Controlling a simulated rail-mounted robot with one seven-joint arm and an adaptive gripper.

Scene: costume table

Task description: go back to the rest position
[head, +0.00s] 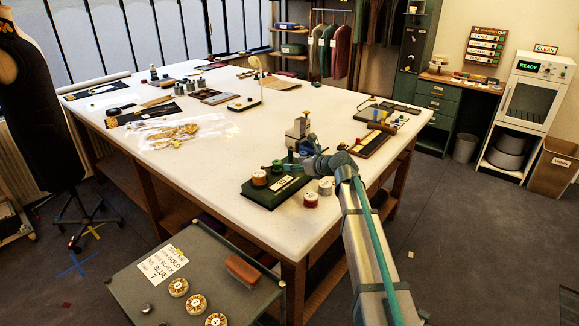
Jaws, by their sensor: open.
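My arm reaches in from the lower right over the near corner of the white table (215,190). My gripper (284,167) is at its end, low over the dark green spool stand (262,198) with a white label. It is small and partly hidden by the wrist, but reads as open. No held thing can be made out.
A grey block-shaped device (298,132) is just behind. A dress form (35,110) stands left. The table's middle is mostly clear.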

